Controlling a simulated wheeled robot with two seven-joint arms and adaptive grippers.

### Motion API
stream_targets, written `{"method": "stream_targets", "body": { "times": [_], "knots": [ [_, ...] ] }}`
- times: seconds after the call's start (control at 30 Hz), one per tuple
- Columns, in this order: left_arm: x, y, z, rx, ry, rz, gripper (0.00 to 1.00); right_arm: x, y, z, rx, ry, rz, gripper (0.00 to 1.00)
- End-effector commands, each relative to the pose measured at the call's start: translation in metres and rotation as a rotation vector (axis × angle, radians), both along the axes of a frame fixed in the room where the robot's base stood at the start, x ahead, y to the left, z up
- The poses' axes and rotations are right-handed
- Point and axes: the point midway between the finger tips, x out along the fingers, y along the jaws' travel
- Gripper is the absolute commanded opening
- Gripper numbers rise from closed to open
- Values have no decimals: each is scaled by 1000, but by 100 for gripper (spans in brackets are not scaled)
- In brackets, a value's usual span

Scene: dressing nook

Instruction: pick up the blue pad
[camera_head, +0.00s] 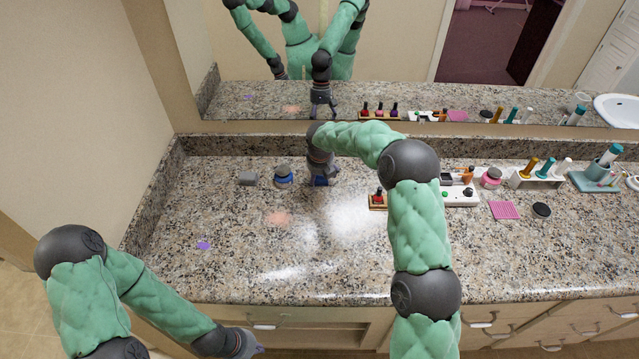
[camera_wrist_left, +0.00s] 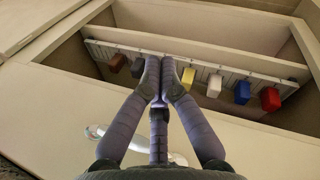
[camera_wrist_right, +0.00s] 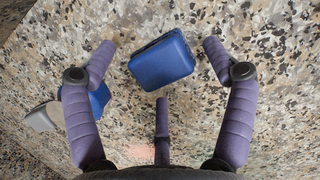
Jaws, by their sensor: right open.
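The blue pad (camera_wrist_right: 162,60), a rounded blue block with a dark edge, lies on the speckled counter. It also shows in the head view (camera_head: 321,181), partly covered by my right gripper (camera_head: 320,172). In the right wrist view its open fingers (camera_wrist_right: 160,62) stand around the pad, with a gap on either side and nothing held. My left gripper (camera_wrist_left: 159,62) has its fingertips together with nothing visible between them. It is low in front of the counter, near an open drawer.
A blue-and-dark jar (camera_head: 283,177) and a grey block (camera_head: 248,178) stand left of the pad. A small stand with a red item (camera_head: 377,199) is to the right. The open drawer holds a rack (camera_wrist_left: 205,65) of coloured blocks, one blue (camera_wrist_left: 243,91). The counter's front left is mostly clear.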

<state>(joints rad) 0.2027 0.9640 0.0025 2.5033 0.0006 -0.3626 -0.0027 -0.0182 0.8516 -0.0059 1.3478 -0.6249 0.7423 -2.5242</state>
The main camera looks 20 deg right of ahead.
Motion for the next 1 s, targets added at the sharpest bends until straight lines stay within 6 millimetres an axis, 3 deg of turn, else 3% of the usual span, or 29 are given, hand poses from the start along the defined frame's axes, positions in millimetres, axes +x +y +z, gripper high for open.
{"method": "stream_targets", "body": {
  "times": [0.27, 0.47, 0.5, 1.0],
  "knots": [
    [0, 0, -2, 0, 0, 0, 0, 3, -1, -4, 0, -3, -1, 84],
    [0, 0, -2, 0, 0, 0, 0, 2, -1, -4, 0, -2, -1, 31],
    [0, 0, -2, 0, 0, 0, 0, 2, -1, -5, 0, -2, -1, 29],
    [0, 0, 1, 0, 0, 0, 0, 2, -1, 0, 0, -1, -1, 28]
  ]
}}
